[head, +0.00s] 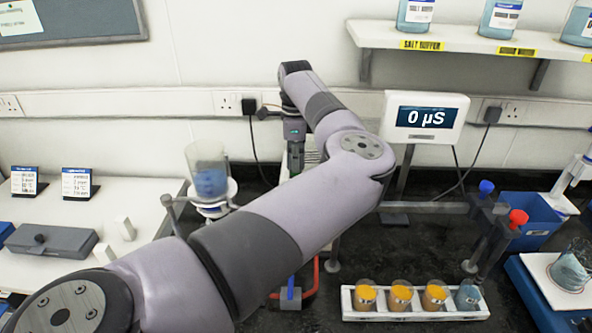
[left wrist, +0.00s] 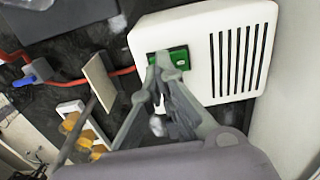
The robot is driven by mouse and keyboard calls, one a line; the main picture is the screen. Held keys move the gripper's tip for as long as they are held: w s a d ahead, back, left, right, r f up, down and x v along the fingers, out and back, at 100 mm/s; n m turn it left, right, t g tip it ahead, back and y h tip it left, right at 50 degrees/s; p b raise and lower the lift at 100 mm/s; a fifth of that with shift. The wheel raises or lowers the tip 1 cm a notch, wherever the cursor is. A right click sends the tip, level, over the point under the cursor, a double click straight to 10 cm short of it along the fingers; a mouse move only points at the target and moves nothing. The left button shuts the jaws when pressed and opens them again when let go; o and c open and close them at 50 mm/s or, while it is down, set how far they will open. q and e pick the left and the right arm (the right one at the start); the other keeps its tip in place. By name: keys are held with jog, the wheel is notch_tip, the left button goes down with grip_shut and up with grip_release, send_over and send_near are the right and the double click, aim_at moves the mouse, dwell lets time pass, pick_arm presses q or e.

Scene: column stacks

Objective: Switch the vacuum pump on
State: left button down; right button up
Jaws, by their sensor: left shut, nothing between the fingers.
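The vacuum pump (left wrist: 200,30) is a white box with dark vent slots, large in the left wrist view. A green switch (left wrist: 180,57) sits in a dark frame on its near face. My left gripper (left wrist: 160,62) is shut and empty, with its fingertips right at the switch and covering part of it. I cannot tell whether they touch it or which way the switch is set. In the head view my left arm reaches over the bench and hides most of the pump and my fingers. My right gripper is not in view.
A white rack (head: 414,314) with orange-filled beakers stands at the front. Valves with a blue knob (head: 486,187) and a red knob (head: 518,217) stand to the right. A meter (head: 425,117) reads 0 µS. A filter funnel (head: 207,170) stands left of my arm.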

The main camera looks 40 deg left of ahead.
pick_arm(q)
jog(key=shift+f, duration=0.35)
jog(key=shift+r, duration=0.15)
jog(key=shift+r+p, duration=1.5)
jog(key=shift+r, duration=1.95)
jog(key=shift+f, duration=0.15)
